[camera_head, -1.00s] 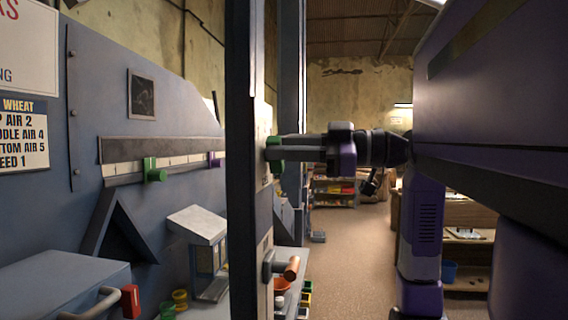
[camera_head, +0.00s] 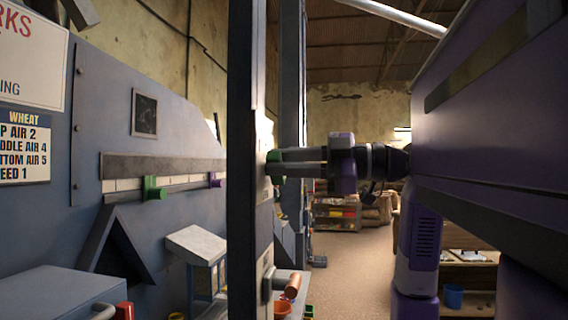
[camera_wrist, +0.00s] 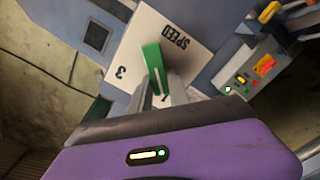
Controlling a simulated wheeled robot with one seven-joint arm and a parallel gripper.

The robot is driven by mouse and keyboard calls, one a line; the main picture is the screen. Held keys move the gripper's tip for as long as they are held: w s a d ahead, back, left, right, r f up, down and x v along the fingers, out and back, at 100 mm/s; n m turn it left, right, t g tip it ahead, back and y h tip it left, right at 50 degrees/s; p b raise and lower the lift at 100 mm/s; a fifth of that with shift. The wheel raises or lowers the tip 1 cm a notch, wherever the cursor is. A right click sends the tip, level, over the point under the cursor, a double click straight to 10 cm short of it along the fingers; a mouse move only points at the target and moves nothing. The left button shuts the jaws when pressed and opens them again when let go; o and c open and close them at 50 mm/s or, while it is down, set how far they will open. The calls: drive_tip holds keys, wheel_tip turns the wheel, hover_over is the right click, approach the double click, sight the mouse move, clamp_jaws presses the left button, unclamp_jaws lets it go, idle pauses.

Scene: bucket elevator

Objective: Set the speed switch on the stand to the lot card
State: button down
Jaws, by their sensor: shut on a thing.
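The green speed switch (camera_wrist: 153,60) sits on a white plate marked SPEED (camera_wrist: 140,30) in the wrist view. A "3" shows left of the switch, and a mark like a "1" shows partly below it by the fingers. My gripper (camera_wrist: 163,88) is shut on the switch. In the head view my gripper (camera_head: 283,164) reaches from the right to the green switch (camera_head: 272,157) on the stand's dark post (camera_head: 247,110). The lot card (camera_head: 22,147) at the left reads WHEAT, with a cut-off last line "EED 1". The switch's exact setting is unclear.
A grey panel with a green slider (camera_head: 153,188) and a purple slider (camera_head: 216,180) is at the left. Open floor (camera_head: 350,260) lies behind, with shelves farther back.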

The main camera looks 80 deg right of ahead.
drive_tip(key=c, duration=1.2)
unclamp_jaws()
drive_tip(key=shift+c, duration=0.2)
drive_tip(key=s, duration=0.7)
drive_tip(key=shift+s+d+b, duration=0.25)
drive_tip(key=shift+s+b, duration=0.15)
